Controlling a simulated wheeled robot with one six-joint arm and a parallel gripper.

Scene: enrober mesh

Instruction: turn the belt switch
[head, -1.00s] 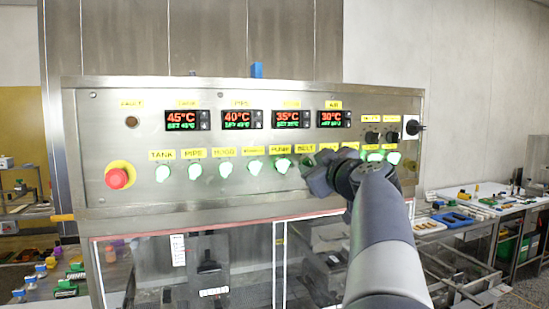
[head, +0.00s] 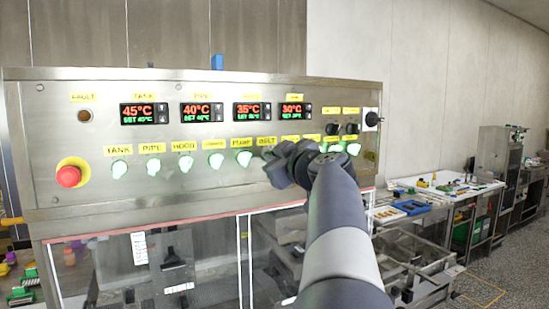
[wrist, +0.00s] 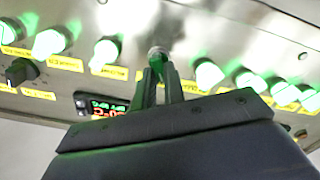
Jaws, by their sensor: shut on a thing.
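The belt switch (wrist: 157,52) is a small knob that looks grey and unlit in the wrist view. My gripper (wrist: 157,70) has its two dark fingers closed around it, against the steel panel. In the head view my gripper (head: 275,167) is at the panel just under the yellow BELT label (head: 266,142) and hides the switch there. Which way the knob points cannot be made out.
Green-lit switches stand close on both sides, including the PUMP switch (head: 243,158). A red emergency stop (head: 69,176) is at the panel's left. Temperature displays (head: 204,112) run above. A cluttered bench (head: 450,192) stands to the right.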

